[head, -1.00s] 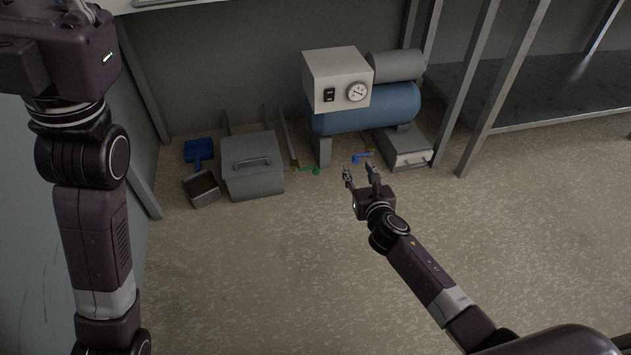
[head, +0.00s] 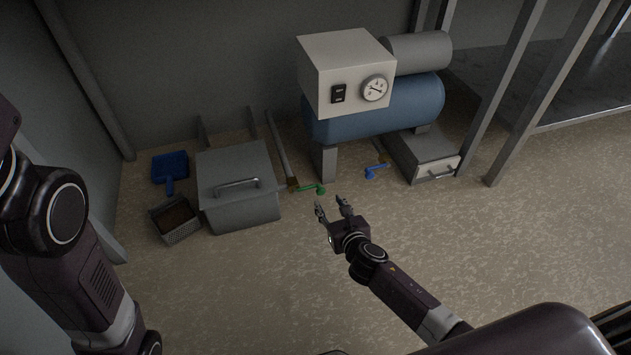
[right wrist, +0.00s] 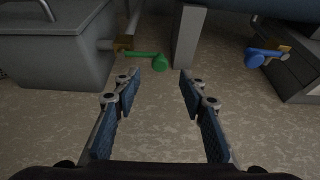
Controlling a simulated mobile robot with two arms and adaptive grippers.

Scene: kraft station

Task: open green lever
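The green lever (head: 312,188) is low near the floor, on a brass valve at the end of a grey pipe, between a grey lidded box and the compressor's leg. It also shows in the right wrist view (right wrist: 147,57), its rounded end at the right, ahead of the fingers and slightly left of centre. My right gripper (head: 331,207) is open and empty, a little in front of the lever and apart from it; its fingertips show in the right wrist view (right wrist: 160,82). My left arm shows at the left edge, but its gripper is out of view.
A blue lever (head: 376,171) is to the right, beside a grey drawer unit (head: 422,155). The blue compressor tank (head: 385,112) and white gauge box (head: 345,70) stand behind. The grey lidded box (head: 238,190) is left of the green lever. The front floor is clear.

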